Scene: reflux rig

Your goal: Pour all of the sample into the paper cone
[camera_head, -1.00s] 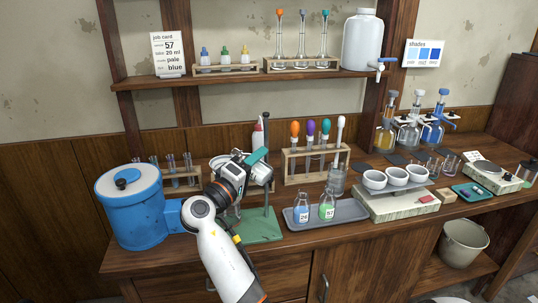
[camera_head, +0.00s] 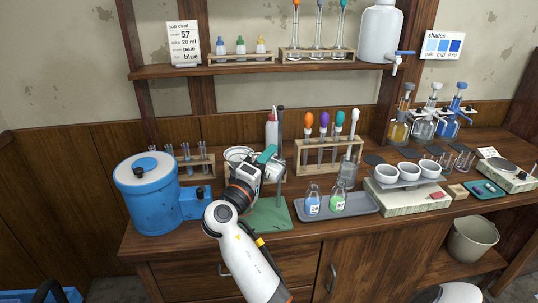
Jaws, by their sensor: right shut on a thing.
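My right gripper (camera_head: 268,164) is beside the rod of a stand with a green base (camera_head: 270,217). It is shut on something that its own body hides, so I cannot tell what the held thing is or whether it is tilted. A white round rim (camera_head: 238,152) shows just behind and left of the gripper; I cannot tell whether it is the paper cone. A blue-filled flask (camera_head: 312,205) and a green-filled flask marked 57 (camera_head: 338,202) stand upright on a grey tray (camera_head: 362,207). My left gripper is out of view.
A blue drum (camera_head: 147,200) stands left of my right arm. Behind are a rack with colored-topped droppers (camera_head: 325,155) and a white bottle with a red tip (camera_head: 271,128). White bowls (camera_head: 408,172) sit to the right. The job card (camera_head: 184,43) reads 57, 20 ml, pale blue.

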